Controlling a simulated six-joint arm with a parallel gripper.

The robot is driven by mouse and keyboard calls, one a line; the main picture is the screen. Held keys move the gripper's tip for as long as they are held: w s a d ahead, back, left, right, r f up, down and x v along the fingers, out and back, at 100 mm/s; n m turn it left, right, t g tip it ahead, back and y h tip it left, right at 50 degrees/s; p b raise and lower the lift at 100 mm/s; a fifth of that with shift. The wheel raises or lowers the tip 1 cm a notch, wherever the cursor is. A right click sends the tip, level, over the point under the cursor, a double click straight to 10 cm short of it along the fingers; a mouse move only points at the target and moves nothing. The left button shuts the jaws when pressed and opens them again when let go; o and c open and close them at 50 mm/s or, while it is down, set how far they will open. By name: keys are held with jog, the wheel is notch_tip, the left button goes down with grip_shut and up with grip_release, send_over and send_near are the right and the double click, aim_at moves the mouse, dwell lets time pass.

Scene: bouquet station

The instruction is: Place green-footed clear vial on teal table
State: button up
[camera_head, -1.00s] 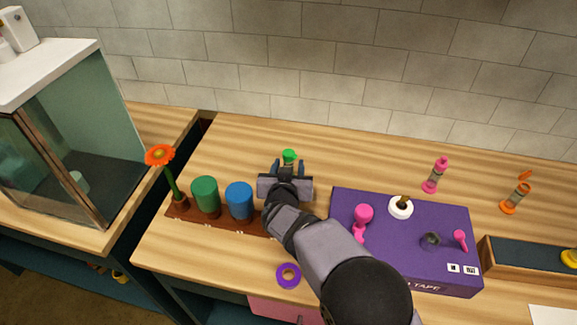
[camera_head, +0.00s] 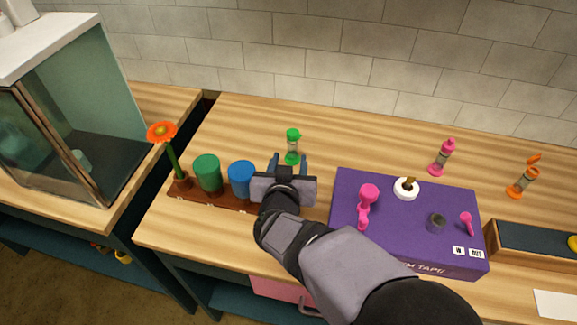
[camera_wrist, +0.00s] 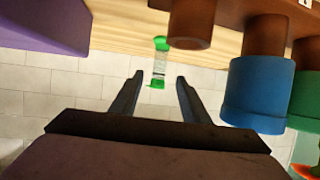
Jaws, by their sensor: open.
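The green-footed clear vial (camera_head: 292,147) stands upright on the wooden worktop in the head view, with a green cap and green foot. It also shows in the wrist view (camera_wrist: 159,64), beyond the fingertips and roughly centred between them. My gripper (camera_head: 288,161) is open and empty, just in front of the vial and apart from it; its two fingers also show in the wrist view (camera_wrist: 158,75). I cannot tell which surface is the teal table; a teal-fronted cabinet top with a glass-sided case stands at the left.
A brown rack (camera_head: 222,199) with a green cup (camera_head: 207,174), a blue cup (camera_head: 241,179) and an orange flower (camera_head: 163,133) lies left of my gripper. A purple box (camera_head: 390,237) with pink pieces is at right. A pink vial (camera_head: 441,157) and orange vial (camera_head: 523,178) stand farther right.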

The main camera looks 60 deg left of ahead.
jog(key=shift+v, duration=0.85)
